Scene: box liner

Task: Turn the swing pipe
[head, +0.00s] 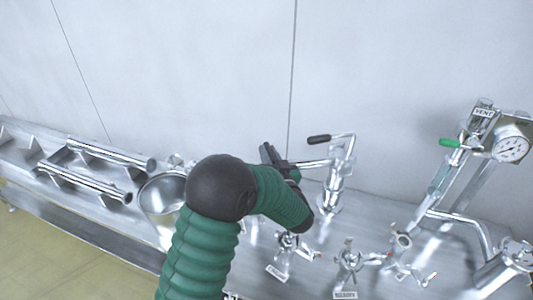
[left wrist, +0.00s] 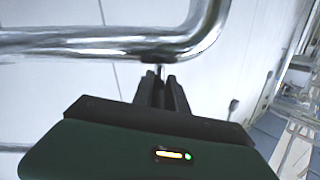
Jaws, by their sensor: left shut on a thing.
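The swing pipe (head: 314,163) is a shiny chrome tube joined to an upright chrome fitting (head: 330,198) on the bench. My left gripper (head: 272,158) is at the pipe's left end, shut on it; my arm hides part of that contact. In the left wrist view the chrome pipe (left wrist: 80,44) runs across the top and bends upward at the right. The gripper's dark fingers (left wrist: 160,82) are close together at the pipe's lower edge. My right gripper is not in view.
Several small labelled valves (head: 347,260) stand in front. A gauge (head: 510,149) and green-handled piping are at the right. A metal bowl (head: 162,194) and bar racks (head: 110,154) lie left. The wall behind is plain.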

